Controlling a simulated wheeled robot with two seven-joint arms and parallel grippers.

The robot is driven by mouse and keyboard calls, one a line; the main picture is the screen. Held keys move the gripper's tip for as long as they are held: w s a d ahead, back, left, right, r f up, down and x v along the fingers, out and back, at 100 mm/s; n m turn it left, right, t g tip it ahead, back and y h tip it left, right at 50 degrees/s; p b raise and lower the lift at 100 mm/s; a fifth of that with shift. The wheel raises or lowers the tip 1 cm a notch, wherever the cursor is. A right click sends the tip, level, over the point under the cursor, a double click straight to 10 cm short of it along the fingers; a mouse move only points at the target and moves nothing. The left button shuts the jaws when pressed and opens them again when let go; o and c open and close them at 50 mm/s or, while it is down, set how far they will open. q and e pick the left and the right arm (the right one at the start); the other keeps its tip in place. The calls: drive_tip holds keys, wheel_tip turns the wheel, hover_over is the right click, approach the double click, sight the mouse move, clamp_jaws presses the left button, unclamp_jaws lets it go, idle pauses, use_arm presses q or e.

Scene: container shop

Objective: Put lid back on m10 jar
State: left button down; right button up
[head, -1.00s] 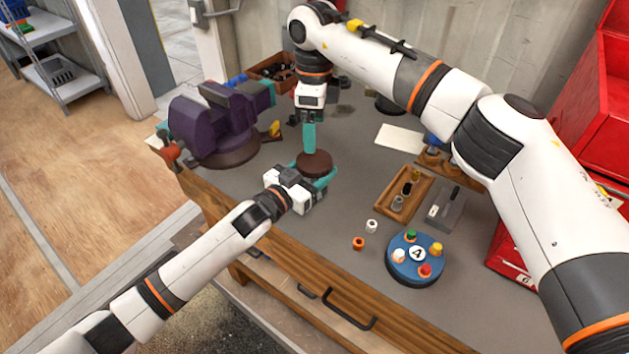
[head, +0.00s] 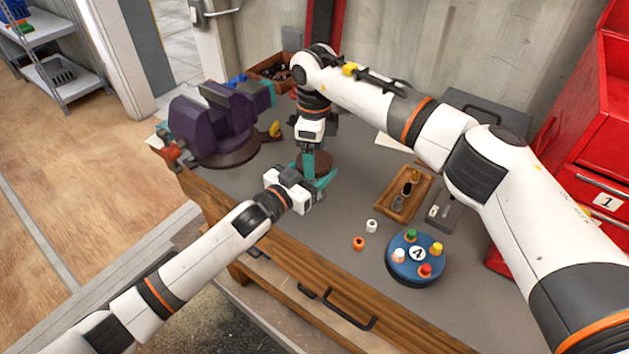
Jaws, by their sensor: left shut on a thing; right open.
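A dark brown round top (head: 322,160), seemingly the jar or its lid, shows between the two grippers near the middle of the bench. My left gripper (head: 322,183) comes in low from the front left and is shut on the jar, whose body is mostly hidden. My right gripper (head: 308,164) points down from above, open, with its teal fingers at the brown top. I cannot tell whether the fingers touch it, or whether jar and lid are separate.
A purple vise (head: 210,125) stands at the left. A wooden tray (head: 387,211) with small parts lies to the right, near a blue round stand (head: 402,270) with coloured caps. Red drawers (head: 590,150) stand far right.

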drive_tip(key=shift+f, duration=0.5)
drive_tip(key=c, duration=0.9)
drive_tip(key=m, duration=0.5)
drive_tip(key=shift+m, duration=0.3)
drive_tip(key=o, duration=1.1)
drive_tip(key=shift+r, duration=2.3)
drive_tip(key=shift+c, duration=1)
wheel_tip(320, 180, up, 3)
drive_tip(key=n, duration=0.5)
drive_tip(key=shift+r+n, duration=0.2)
drive_tip(key=shift+n, duration=0.1)
